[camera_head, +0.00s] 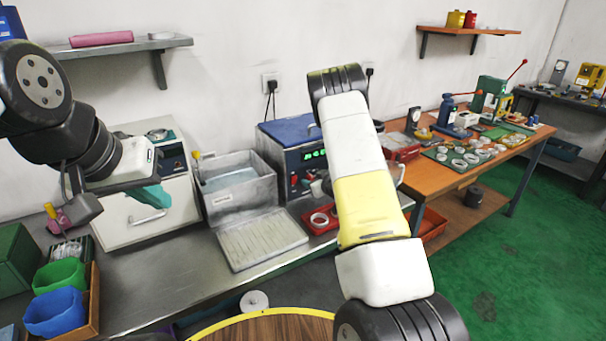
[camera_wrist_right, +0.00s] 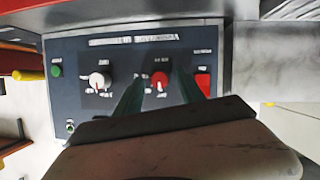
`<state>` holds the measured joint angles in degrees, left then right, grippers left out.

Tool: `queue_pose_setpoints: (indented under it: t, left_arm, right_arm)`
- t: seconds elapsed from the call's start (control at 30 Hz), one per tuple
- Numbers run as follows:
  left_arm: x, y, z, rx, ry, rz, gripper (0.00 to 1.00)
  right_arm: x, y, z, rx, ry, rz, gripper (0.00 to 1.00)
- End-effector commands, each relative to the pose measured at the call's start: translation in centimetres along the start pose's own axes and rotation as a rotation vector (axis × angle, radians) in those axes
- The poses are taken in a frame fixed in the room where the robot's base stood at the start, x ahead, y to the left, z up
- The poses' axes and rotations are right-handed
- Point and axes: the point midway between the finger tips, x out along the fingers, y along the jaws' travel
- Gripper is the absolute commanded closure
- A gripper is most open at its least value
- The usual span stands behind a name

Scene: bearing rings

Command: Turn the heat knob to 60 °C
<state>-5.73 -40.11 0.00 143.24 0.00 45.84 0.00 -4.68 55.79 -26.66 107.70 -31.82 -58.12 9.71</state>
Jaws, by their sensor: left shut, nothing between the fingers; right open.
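The dark control panel (camera_wrist_right: 125,55) fills much of the right wrist view. It carries a red knob (camera_wrist_right: 159,78) and a white knob (camera_wrist_right: 98,80); their small labels are too blurred to read, so I cannot tell which is the heat knob. My right gripper (camera_wrist_right: 160,74) is open, with its two dark green fingers on either side of the red knob; contact is unclear. In the head view the blue-topped unit (camera_head: 291,130) shows a lit green display (camera_head: 315,154), and my right arm hides part of its front. My left gripper (camera_head: 152,198) is shut and empty at the left.
A red switch (camera_wrist_right: 203,82) and a green button (camera_wrist_right: 56,71) sit on the same panel. A grey open tank (camera_head: 238,186) and a ribbed tray (camera_head: 262,240) stand left of the unit. A red tray with rings (camera_head: 320,219) lies in front of it.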

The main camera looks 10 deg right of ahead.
Motion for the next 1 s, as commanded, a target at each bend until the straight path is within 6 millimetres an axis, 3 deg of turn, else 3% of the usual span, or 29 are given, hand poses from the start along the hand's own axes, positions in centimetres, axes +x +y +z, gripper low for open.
queue_pose_setpoints:
  t: [0.07, 0.3, 0.67, 1.0]
  left_arm:
    - [0.00, 0.00, 0.00, 0.000, 0.000, 0.000, 1.00]
    - [0.00, 0.00, 0.00, 0.000, 0.000, 0.000, 1.00]
    - [0.00, 0.00, 0.00, 0.000, 0.000, 0.000, 1.00]
    - [0.00, 0.00, 0.00, 0.000, 0.000, 0.000, 1.00]
  right_arm:
    - [-0.02, 0.00, -0.01, 0.000, 0.000, 0.000, 0.54]
    - [-0.03, 0.00, -0.02, 0.000, 0.000, 0.000, 1.00]
    - [-0.07, 0.15, -0.04, 0.032, 0.000, -0.011, 1.00]
    - [-0.12, 0.59, -0.02, 0.227, -0.007, -0.090, 1.00]
